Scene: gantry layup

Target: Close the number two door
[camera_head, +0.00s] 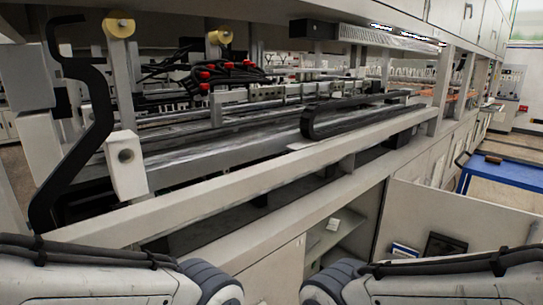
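An open pale grey cabinet door (455,205) stands out at the lower right, its inner face toward me. A dark framed item and a small blue-and-white item show against its lower part. Beside it is the open cabinet (343,238), with a shelf and a small white object inside. I see no number on the door, so I cannot tell if it is number two. My two arms come in along the bottom edge, left and right, in front of the cabinets. Both end in dark rounded joints at the bottom; neither gripper shows.
A long pale machine rail (235,185) runs above the cabinets, with black cable chain (345,115) and red-tipped parts behind it. A closed cabinet front (280,272) is left of the opening. A blue cart (505,172) stands at the right on open floor.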

